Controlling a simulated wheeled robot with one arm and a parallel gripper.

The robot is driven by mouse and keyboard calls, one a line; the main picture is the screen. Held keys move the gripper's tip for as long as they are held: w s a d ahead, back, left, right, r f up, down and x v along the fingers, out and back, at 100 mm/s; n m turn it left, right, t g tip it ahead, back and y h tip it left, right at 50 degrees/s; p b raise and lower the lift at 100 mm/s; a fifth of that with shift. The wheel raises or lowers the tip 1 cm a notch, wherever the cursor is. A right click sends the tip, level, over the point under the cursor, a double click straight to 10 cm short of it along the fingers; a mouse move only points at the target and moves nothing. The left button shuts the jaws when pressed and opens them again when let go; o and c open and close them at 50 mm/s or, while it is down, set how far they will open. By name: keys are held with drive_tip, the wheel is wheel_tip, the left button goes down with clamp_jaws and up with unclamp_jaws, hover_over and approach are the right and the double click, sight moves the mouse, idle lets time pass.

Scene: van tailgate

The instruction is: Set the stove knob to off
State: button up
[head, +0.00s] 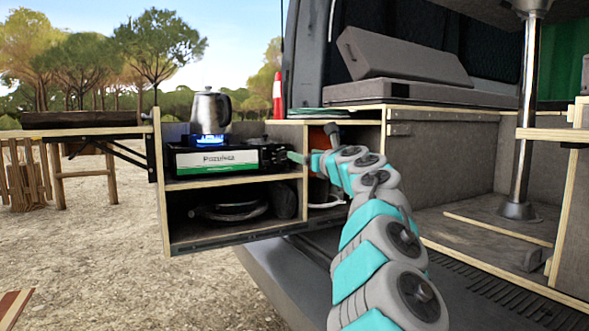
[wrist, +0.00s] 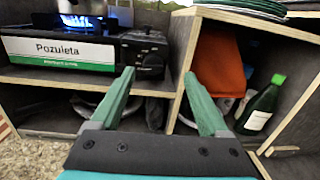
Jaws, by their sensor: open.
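The black and green camping stove (head: 217,160) sits on the upper shelf of the pull-out unit, with a blue flame lit under a steel kettle (head: 209,112). In the wrist view the stove (wrist: 60,52) shows at the upper left. Its dark stove knob (wrist: 152,60) is on the black panel at its right end; the knob's setting is too small to read. My gripper (wrist: 159,73) is open and empty, its two green fingers pointing at the knob end, apart from each other with the knob between them in the picture. Whether they touch it cannot be told.
A wooden divider (wrist: 184,50) stands just right of the stove. The right compartment holds an orange item (wrist: 217,66) and a green bottle (wrist: 262,105). A pan (head: 229,207) lies on the lower shelf. A folding side table (head: 80,132) is at the left.

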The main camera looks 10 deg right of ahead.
sight(288, 159)
drive_tip(key=shift+n+g+y, duration=0.4)
drive_tip(key=shift+n, duration=0.2)
drive_tip(key=w+a+p, duration=0.1)
drive_tip(key=w, duration=0.1)
drive_tip(key=w+a+f+p, duration=0.1)
drive_tip(key=w+p, duration=0.1)
drive_tip(key=w+a+f+p, duration=0.1)
drive_tip(key=w+p, duration=0.1)
drive_tip(key=w, duration=0.1)
drive_tip(key=shift+w+f, duration=0.1)
drive_tip(key=shift+w, duration=0.3)
clamp_jaws()
idle(0.5)
